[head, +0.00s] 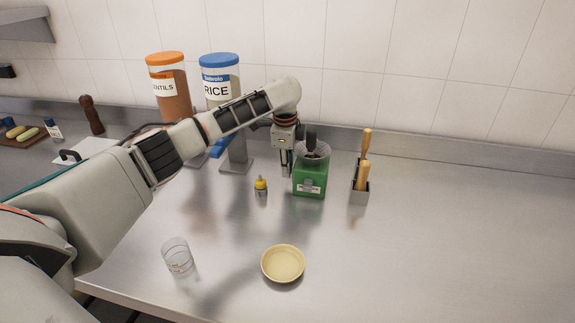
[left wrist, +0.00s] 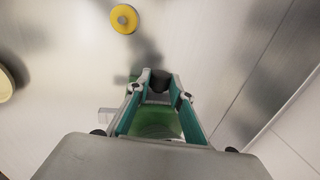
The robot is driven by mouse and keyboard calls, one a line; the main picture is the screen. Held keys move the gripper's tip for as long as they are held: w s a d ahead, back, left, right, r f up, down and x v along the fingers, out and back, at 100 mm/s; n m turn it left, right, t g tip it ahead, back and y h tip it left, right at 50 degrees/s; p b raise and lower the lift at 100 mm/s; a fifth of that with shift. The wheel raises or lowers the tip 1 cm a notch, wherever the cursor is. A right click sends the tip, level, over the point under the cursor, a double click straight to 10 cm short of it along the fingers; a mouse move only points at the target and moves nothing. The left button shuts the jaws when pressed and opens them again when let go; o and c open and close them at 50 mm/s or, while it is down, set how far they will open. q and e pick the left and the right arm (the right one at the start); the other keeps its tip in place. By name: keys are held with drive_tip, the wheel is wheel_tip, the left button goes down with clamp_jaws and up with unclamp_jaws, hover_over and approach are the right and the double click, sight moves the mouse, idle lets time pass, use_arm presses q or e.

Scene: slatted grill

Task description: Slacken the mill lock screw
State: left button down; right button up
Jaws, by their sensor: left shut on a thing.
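The mill (head: 309,182) is a green box with a grey hopper on top, standing on the steel counter near the back. My left gripper (head: 286,163) reaches down at the mill's left side, next to the hopper. In the left wrist view its teal fingers (left wrist: 160,92) close on a dark round knob (left wrist: 161,79), which looks like the lock screw. The mill's green body (left wrist: 158,124) shows between the fingers. In the head view the knob is not clearly seen. My right gripper is not in view.
A yellow bowl (head: 283,264) and a glass (head: 177,256) are in front. Lentils (head: 170,90) and rice (head: 221,78) dispensers stand behind. The right counter is clear.

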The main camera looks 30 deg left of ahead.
use_arm(q)
drive_tip(key=t, duration=0.3)
drive_tip(key=s+t+y, duration=0.1)
drive_tip(key=shift+d+f+t, duration=0.2)
drive_tip(key=shift+f+t, duration=0.05)
drive_tip(key=shift+t, duration=0.15)
drive_tip(key=shift+s+f+t+y, duration=0.1)
drive_tip(key=shift+t+y, duration=0.4)
drive_tip(key=shift+t, duration=1)
drive_tip(key=c, duration=1.8)
unclamp_jaws()
drive_tip(key=v, duration=1.2)
drive_tip(key=shift+s+d+f, duration=0.1)
drive_tip(key=shift+s, duration=0.05)
